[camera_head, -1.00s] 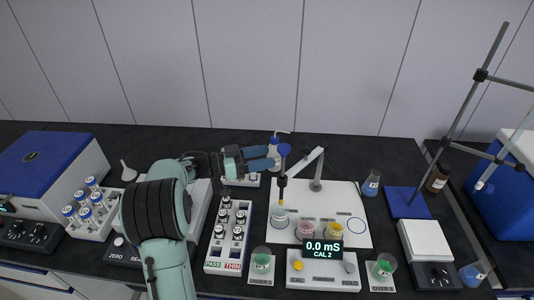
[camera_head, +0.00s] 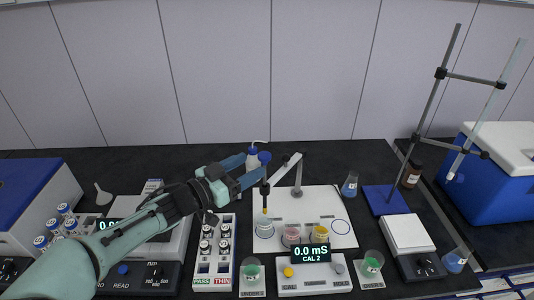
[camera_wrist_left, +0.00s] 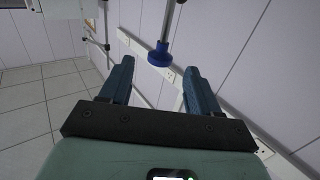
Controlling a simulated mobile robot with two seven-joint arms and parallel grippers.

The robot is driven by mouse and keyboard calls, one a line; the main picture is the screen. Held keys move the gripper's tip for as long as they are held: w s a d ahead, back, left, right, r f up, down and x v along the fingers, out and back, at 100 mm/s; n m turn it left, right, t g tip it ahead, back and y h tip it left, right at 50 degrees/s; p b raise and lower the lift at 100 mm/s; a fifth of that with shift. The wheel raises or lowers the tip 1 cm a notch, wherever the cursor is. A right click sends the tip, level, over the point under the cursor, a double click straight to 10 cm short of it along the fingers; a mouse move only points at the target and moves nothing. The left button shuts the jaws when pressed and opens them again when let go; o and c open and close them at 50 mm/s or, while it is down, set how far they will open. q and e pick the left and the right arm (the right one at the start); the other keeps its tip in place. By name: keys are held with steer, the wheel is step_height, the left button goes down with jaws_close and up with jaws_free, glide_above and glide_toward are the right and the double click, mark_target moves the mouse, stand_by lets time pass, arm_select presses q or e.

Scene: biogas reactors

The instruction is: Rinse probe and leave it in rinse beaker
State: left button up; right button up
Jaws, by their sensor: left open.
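My left gripper (camera_head: 256,168) is open and empty at the probe's upper part, coming from the left. My right gripper is out of view.
A pink beaker (camera_head: 291,237) and a yellow beaker (camera_head: 320,234) stand right of the clear one. A jointed white arm (camera_head: 290,166) and a wash bottle (camera_head: 253,158) are close to my gripper. The meter (camera_head: 314,288) reads 0.0 mS, CAL 2. A vial rack (camera_head: 226,262) stands left.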

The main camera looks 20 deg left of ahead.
arm_select(q)
glide_above(270, 184)
steer(key=shift+p, duration=0.3)
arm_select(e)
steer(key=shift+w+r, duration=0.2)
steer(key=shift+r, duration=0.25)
arm_select(q)
steer(key=shift+c, duration=0.3)
jaws_close()
step_height(270, 184, down, 7)
steer(key=b, duration=0.4)
steer(key=shift+f, duration=0.2)
steer(key=shift+f+b, duration=0.5)
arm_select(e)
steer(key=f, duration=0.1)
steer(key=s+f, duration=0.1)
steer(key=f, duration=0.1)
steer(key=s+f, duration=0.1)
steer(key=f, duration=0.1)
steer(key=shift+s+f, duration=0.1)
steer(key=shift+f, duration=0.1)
arm_select(q)
steer(key=shift+f, duration=0.1)
steer(key=shift+o, duration=0.3)
jaws_free()
